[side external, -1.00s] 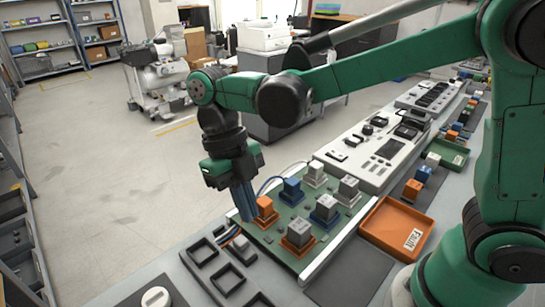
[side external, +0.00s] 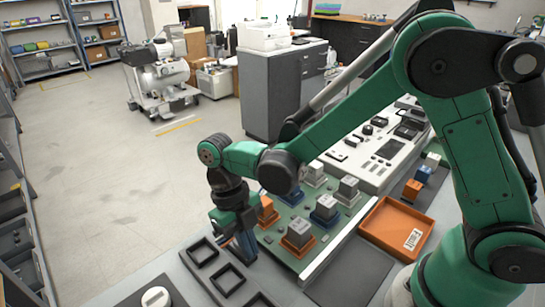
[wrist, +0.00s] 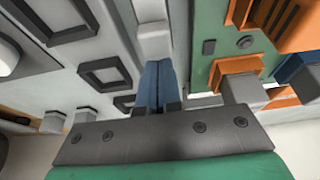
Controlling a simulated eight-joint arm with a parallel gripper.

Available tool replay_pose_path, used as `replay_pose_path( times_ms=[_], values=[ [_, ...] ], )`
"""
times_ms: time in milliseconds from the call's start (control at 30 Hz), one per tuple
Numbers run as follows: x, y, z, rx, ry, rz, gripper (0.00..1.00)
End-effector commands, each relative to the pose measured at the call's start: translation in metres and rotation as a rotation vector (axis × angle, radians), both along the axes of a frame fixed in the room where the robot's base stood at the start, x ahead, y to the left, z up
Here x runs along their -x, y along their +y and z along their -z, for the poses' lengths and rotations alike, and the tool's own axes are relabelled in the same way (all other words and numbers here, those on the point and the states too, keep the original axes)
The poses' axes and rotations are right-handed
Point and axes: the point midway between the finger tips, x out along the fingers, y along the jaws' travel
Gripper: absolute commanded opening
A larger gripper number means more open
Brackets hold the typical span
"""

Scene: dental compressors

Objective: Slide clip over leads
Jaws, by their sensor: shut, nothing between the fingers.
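My gripper (side external: 244,252) points down at the near left edge of the green circuit board (side external: 290,222). Its blue fingers are together, with nothing seen between them; they also show in the wrist view (wrist: 158,84). In the wrist view a pale grey block (wrist: 154,42), perhaps the clip, lies just beyond the fingertips. I cannot tell whether they touch it. The leads cannot be made out now; my gripper covers their place in the side view.
Black square frames (side external: 228,279) lie on the grey bench left of the board. Orange, blue and grey relay blocks (side external: 298,233) stand up from the board close to my gripper. An orange tray (side external: 399,226) and a white control panel (side external: 378,150) are to the right.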

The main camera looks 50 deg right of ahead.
Motion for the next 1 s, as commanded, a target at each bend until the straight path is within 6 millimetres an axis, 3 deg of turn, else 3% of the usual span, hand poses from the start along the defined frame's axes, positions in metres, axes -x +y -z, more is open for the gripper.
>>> replay_pose_path(
  times_ms=[367,700,1000],
  values=[
    [-0.003,0.000,0.000,0.000,0.000,0.000,0.00],
    [-0.046,0.000,0.000,0.003,0.001,0.001,0.00],
    [-0.050,0.000,0.000,0.003,-0.004,0.001,0.00]
  ],
)
